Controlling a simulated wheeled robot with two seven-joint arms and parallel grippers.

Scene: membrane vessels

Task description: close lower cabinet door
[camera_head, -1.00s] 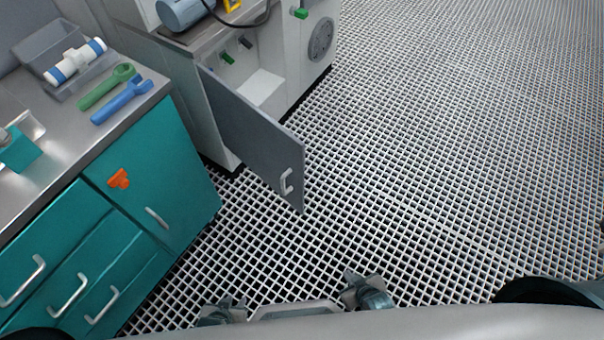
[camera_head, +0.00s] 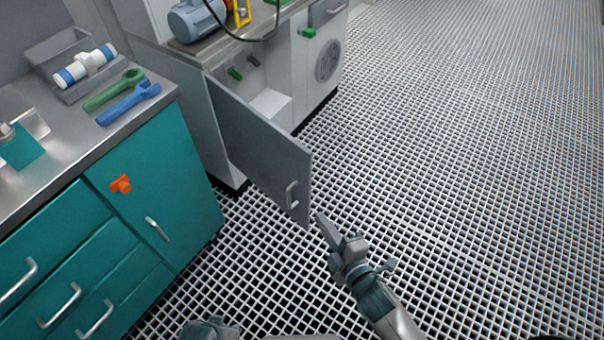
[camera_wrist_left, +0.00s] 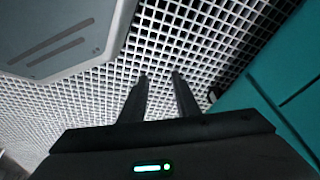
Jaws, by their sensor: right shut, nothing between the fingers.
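The lower cabinet door (camera_head: 258,145) is a grey panel standing open, swung out from the white cabinet over the grating floor. Its pale handle (camera_head: 292,195) is near the free edge. My right gripper (camera_head: 321,218) is shut and empty, its tips just right of the door's free lower corner; I cannot tell whether they touch it. My left gripper (camera_wrist_left: 160,78) shows in the left wrist view with its two fingers apart and only floor between them. The door does not show clearly in that view.
A teal drawer cabinet (camera_head: 165,180) stands at the left, with blue (camera_head: 130,102) and green (camera_head: 113,90) wrenches and a grey tray (camera_head: 75,60) on its steel top. A blue-grey motor (camera_head: 195,20) sits on the white cabinet's top. The grating floor (camera_head: 440,150) at the right is clear.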

